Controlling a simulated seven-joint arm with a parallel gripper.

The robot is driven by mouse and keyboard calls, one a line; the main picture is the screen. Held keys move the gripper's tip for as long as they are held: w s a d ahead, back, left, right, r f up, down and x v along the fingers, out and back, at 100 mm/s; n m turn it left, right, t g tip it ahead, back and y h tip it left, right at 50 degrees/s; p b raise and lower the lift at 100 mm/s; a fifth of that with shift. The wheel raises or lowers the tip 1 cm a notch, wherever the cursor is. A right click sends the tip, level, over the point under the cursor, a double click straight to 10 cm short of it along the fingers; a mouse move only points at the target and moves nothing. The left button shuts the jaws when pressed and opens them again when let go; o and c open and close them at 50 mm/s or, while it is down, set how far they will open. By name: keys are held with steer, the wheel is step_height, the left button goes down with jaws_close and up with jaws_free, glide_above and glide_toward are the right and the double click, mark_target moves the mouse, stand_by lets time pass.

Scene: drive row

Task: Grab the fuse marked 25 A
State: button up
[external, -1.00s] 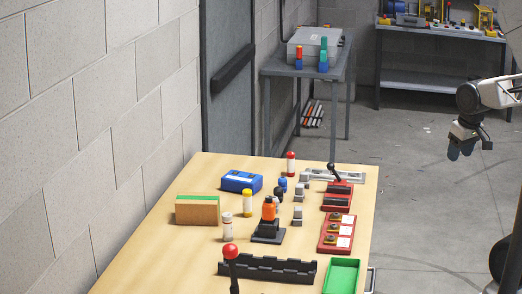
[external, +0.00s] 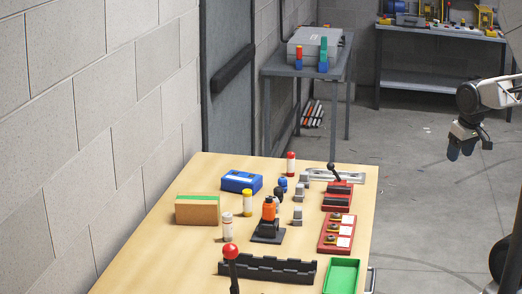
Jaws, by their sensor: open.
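My gripper (external: 460,150) hangs open and empty at the right edge of the external view, over the floor and well to the right of the table. Several upright cylinders that look like fuses stand on the table: one with a red cap (external: 291,164), one yellow with a white band (external: 247,203), and one pale with a brownish cap (external: 227,226). A small blue cylinder (external: 283,184) and a dark one (external: 278,195) stand close together near the middle. The markings are too small to read, so I cannot tell which fuse is 25 A.
The wooden table (external: 160,265) also holds a blue box (external: 241,181), a brown-green block (external: 197,210), an orange-topped black device (external: 268,222), red switch panels (external: 337,232), a black rack (external: 267,269), a green tray (external: 341,276) and a red-knobbed lever (external: 230,252).

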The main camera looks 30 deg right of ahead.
steer(key=w+a+f+m+g+y, duration=0.1)
steer(key=w+a+m+y, duration=0.2)
steer(key=w+a, duration=0.45)
steer(key=w+a+f+m+g+y, duration=0.1)
steer(key=w+a+m+y, duration=0.2)
steer(key=w, duration=0.7)
steer(key=w+a+f+m+g+y, duration=0.1)
steer(key=w+a+m+y, duration=0.1)
steer(key=w+a, duration=0.6)
steer(key=w+a+f+m+y, duration=0.2)
steer(key=w+a+f, duration=0.15)
steer(key=w, duration=0.35)
steer(key=w+a+f+m+y, duration=0.1)
steer(key=w+a+f+m, duration=0.25)
steer(key=w, duration=0.25)
steer(key=m+y, duration=0.3)
steer(key=m, duration=0.1)
glide_toward(247, 203)
steer(key=w+a+r, duration=0.1)
steer(key=r, duration=0.1)
steer(key=shift+w+a+f, duration=0.1)
steer(key=shift+x, duration=1.3)
